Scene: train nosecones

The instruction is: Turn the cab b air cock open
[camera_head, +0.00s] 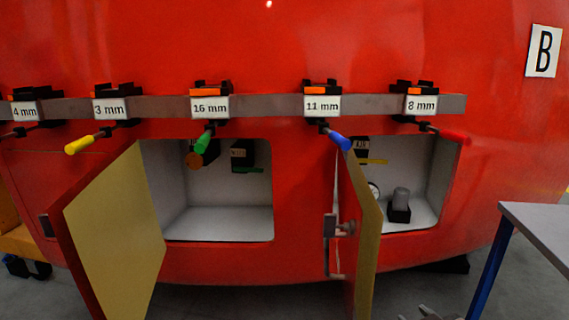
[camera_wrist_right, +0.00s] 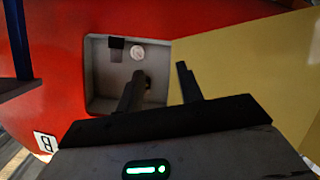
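The cab b nosecone (camera_head: 290,170) is red with a B sign (camera_head: 543,51). Its right-hand compartment (camera_head: 420,165) is open. Inside it, a dark box labelled AIR (camera_head: 361,145) has a yellow handle (camera_head: 372,161) that looks roughly horizontal, partly hidden by the door. A round gauge (camera_head: 374,188) and a grey cylinder on a black base (camera_head: 400,200) are lower down. My right gripper (camera_head: 430,314) barely shows at the bottom edge. In the right wrist view its fingers (camera_wrist_right: 160,80) are apart and empty, facing the compartment and gauge (camera_wrist_right: 137,52). My left gripper is not in view.
The right door (camera_head: 364,220) stands open beside the compartment; the left door (camera_head: 115,235) is also open. Colour-handled hex keys, such as the blue one (camera_head: 338,140), hang from the rail (camera_head: 265,105) above. A grey table (camera_head: 540,225) stands at the right.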

